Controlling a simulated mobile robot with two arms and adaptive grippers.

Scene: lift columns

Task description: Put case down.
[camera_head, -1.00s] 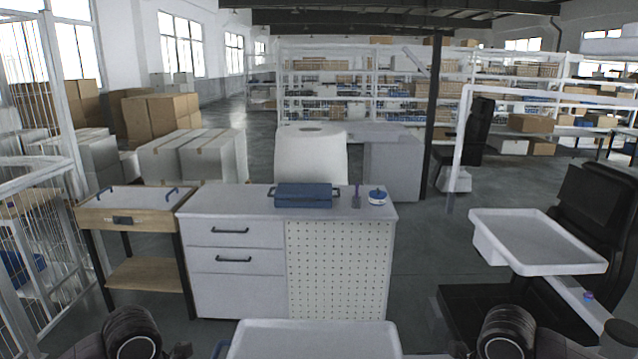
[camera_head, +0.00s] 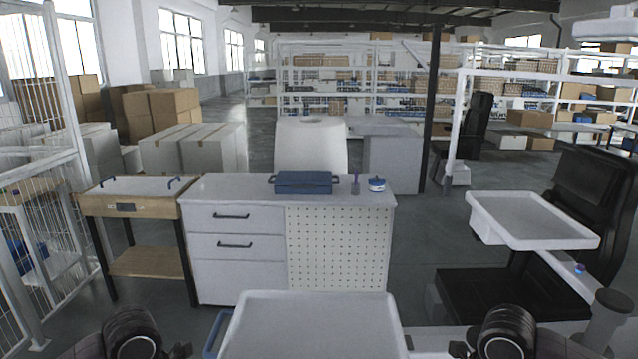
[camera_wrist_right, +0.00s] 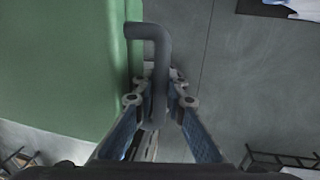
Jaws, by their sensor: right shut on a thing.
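In the right wrist view a large green body, apparently the case (camera_wrist_right: 65,70), fills the upper left. A dark grey bent bar handle (camera_wrist_right: 155,35) projects from its right side. My right gripper (camera_wrist_right: 160,92) is shut around the handle, with one finger on each side. Most of the case lies outside that view, and I cannot tell whether its underside touches anything. Neither the green case nor my gripper fingers show in the head view. My left gripper is not in view.
A white counter (camera_head: 230,189) holds a blue box (camera_head: 304,183). A wooden table (camera_head: 100,209) stands left of it. A white tray (camera_head: 310,302) is in front of me, another (camera_head: 530,225) at the right. Grey floor (camera_head: 420,235) is clear right of the counter.

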